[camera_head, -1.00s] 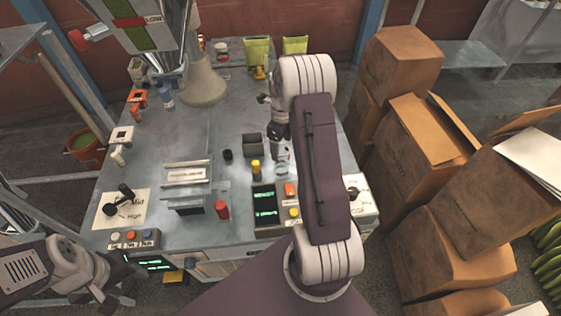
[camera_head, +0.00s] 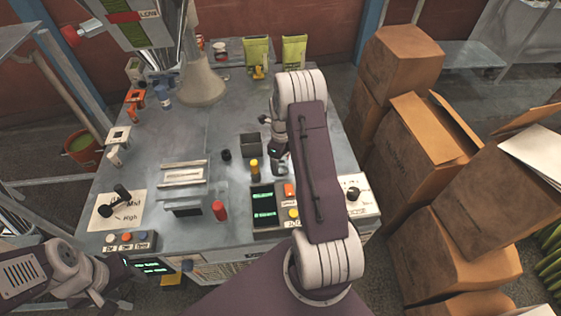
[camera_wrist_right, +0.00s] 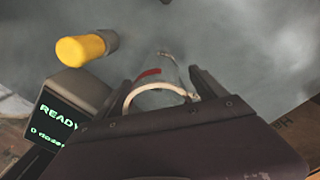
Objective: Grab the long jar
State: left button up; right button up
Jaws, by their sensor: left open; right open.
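A clear glass jar (camera_wrist_right: 163,72) with a pale rim and a red mark shows between the fingers of my right gripper (camera_wrist_right: 160,82) in the right wrist view. The right gripper is open, with one finger on each side of the jar; contact cannot be seen. In the head view the right gripper (camera_head: 278,152) points down at the table, just above the small clear jar (camera_head: 280,168), which it partly hides. My left gripper (camera_head: 112,290) is low at the left, off the table's front edge, open; its fingers are hard to make out.
A green-lit display (camera_head: 264,205) and a button panel (camera_head: 292,212) lie in front. A dark square container (camera_head: 250,146) is nearby. Cardboard boxes (camera_head: 430,130) are stacked right of the table.

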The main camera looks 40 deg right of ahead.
jog(key=shift+r, duration=0.1)
jog(key=c, duration=1.5)
jog(key=s+a+r, duration=0.1)
jog(key=s+r, duration=0.2)
jog(key=s+a+r+p, duration=0.1)
jog(key=s+r, duration=0.3)
jog(key=s+a+r+p, duration=0.1)
jog(key=s+r, duration=0.3)
jog(key=shift+s, duration=0.2)
